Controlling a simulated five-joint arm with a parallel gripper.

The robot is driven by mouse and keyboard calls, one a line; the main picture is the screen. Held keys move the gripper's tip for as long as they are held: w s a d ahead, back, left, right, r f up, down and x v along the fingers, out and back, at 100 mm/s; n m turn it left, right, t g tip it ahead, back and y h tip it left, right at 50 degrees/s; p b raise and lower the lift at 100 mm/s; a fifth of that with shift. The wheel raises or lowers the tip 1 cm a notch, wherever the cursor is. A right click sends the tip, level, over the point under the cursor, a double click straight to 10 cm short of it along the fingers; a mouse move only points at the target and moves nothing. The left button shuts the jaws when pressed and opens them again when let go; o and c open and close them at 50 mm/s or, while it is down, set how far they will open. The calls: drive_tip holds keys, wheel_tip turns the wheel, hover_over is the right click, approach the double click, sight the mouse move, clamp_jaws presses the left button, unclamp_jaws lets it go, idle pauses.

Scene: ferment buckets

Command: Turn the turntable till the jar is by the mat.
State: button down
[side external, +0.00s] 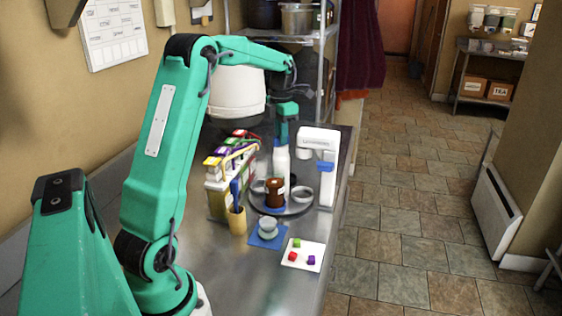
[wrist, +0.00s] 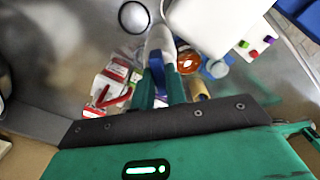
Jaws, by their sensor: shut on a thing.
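The turntable (side external: 292,211) is a dark round tray on the metal bench. A brown jar (side external: 275,190) with a pale label stands on its near side, facing the blue mat (side external: 255,240); its orange-brown top shows in the wrist view (wrist: 188,62). The mat lies just in front of the turntable with a small pale bowl (side external: 268,226) on it. A white bottle (side external: 281,165) stands toward the back of the turntable. My gripper (side external: 283,142) is above and behind the jar, its fingers shut on the bottle's upper part; the fingers partly hide it in the wrist view.
A white dispenser (side external: 327,145) stands close on the right. A white card (side external: 303,262) with small colored cubes lies at the front right. A white bucket (side external: 237,95) is behind my arm.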

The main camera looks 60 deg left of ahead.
drive_tip(key=c, duration=1.4)
unclamp_jaws()
drive_tip(key=shift+r, duration=0.2)
drive_tip(key=shift+c, duration=0.2)
drive_tip(key=shift+f, duration=0.1)
drive_tip(key=shift+r, duration=3.95)
